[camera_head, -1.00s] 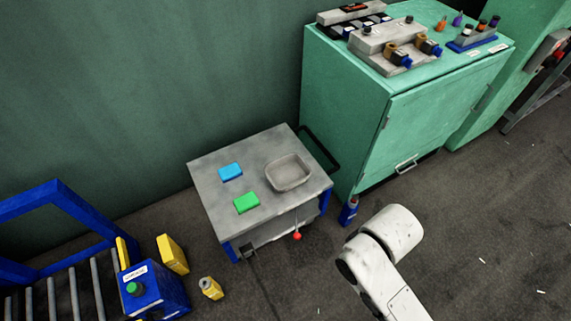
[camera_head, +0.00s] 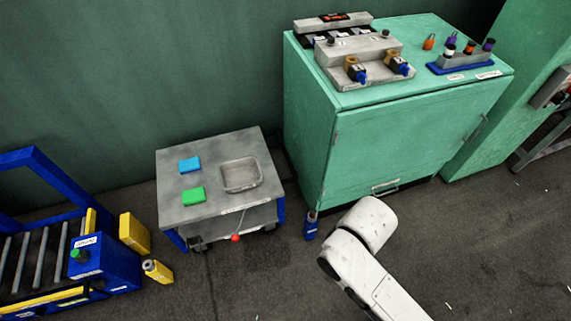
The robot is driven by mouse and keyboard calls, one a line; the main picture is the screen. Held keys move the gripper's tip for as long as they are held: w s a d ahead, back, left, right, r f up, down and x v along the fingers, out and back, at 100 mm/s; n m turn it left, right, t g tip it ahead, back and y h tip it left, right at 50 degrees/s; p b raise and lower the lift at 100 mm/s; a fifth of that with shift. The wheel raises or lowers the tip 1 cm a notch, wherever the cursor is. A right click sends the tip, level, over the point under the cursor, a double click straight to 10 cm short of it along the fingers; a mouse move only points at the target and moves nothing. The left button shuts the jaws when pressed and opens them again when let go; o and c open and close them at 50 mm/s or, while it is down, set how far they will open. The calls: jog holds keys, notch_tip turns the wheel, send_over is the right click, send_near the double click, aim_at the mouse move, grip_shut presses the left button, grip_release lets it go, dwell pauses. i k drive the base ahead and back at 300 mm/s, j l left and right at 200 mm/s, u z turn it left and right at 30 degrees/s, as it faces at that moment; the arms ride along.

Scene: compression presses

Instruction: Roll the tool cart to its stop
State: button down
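The tool cart (camera_head: 195,214) has a grey top and blue legs on castors, and stands against the green wall left of the green cabinet. Its top holds a blue block (camera_head: 190,164), a green block (camera_head: 193,196) and a grey tray (camera_head: 241,187). A rod with a red knob (camera_head: 235,238) hangs at its front. The cart's handle is mostly hidden or too small to tell. I cannot make out a stop. My white arm reaches in from the bottom right, in front of the cabinet and apart from the cart. My gripper does not show.
The green cabinet (camera_head: 400,145) stands right of the cart, with fixtures on top. A blue bottle (camera_head: 310,226) stands on the floor between them. The floor in front is clear.

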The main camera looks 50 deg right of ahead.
aim_at(199, 225)
jog(key=k+l, duration=0.15)
jog(key=l, duration=0.25)
jog(key=k+l, duration=0.15)
jog(key=l, duration=0.25)
jog(key=k+l, duration=0.2)
jog(key=l, duration=0.2)
jog(key=k+l, duration=0.15)
jog(key=l, duration=0.3)
jog(key=k+l, duration=0.15)
jog(key=l, duration=0.25)
jog(key=i+j, duration=0.2)
jog(key=i, duration=0.35)
jog(key=i+j+u, duration=0.15)
jog(key=i, duration=0.4)
jog(key=i+j, duration=0.2)
jog(key=i, duration=0.35)
